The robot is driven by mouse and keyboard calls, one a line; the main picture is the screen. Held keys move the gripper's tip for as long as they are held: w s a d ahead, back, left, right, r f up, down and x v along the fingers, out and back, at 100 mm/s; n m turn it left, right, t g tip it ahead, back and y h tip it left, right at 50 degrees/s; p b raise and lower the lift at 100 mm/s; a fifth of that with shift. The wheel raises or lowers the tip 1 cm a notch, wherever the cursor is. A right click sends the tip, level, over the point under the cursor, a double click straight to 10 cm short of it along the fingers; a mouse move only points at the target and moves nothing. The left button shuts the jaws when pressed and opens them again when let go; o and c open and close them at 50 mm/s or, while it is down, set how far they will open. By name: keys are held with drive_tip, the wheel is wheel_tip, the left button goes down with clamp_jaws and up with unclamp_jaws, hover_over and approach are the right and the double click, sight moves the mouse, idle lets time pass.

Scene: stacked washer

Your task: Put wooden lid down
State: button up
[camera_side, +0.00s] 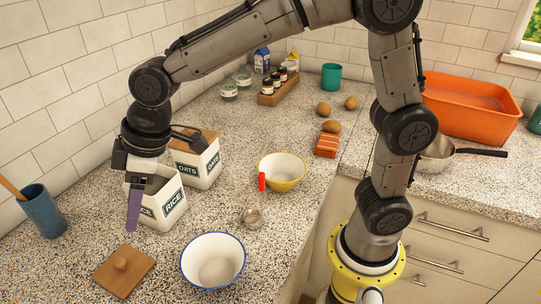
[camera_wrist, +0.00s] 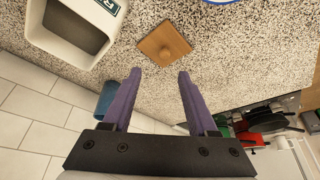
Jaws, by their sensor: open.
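The wooden lid (camera_side: 123,272), a square board with a round knob, lies flat on the speckled counter at the lower left in the side view. It also shows in the wrist view (camera_wrist: 164,43), beyond my fingertips. My gripper (camera_side: 134,208) is above the counter, up and behind the lid in the side view, in front of the RICE canister. Its purple fingers are apart and empty in the wrist view (camera_wrist: 158,75), and nothing touches the lid. The RICE canister (camera_side: 172,205) is open on top; its dark inside shows in the wrist view (camera_wrist: 72,30).
The OATS canister (camera_side: 203,165), with a wooden lid, stands behind the RICE canister. A blue cup (camera_side: 43,212) is at the left by the tiled wall. A white bowl (camera_side: 213,261) sits right of the lid, with a metal measuring cup (camera_side: 252,217) and yellow bowl (camera_side: 282,172) beyond.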

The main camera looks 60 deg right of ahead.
drive_tip(key=s+d+r+m+t+h, duration=0.1)
drive_tip(key=s+d+r+m, duration=0.1)
drive_tip(key=s+d, duration=0.45)
drive_tip(key=s+d+r+m, duration=0.2)
drive_tip(key=s+d+r, duration=0.1)
drive_tip(key=d, duration=0.6)
drive_tip(key=s+d+f+m+h, duration=0.1)
drive_tip(key=s+d+m, duration=0.1)
drive_tip(key=s+d, duration=0.2)
drive_tip(key=s+d+f+m+t+h, duration=0.1)
drive_tip(key=s+d+f+m, duration=0.1)
drive_tip(key=s, duration=0.6)
drive_tip(key=shift+d+m, duration=0.3)
drive_tip(key=shift+d, duration=0.55)
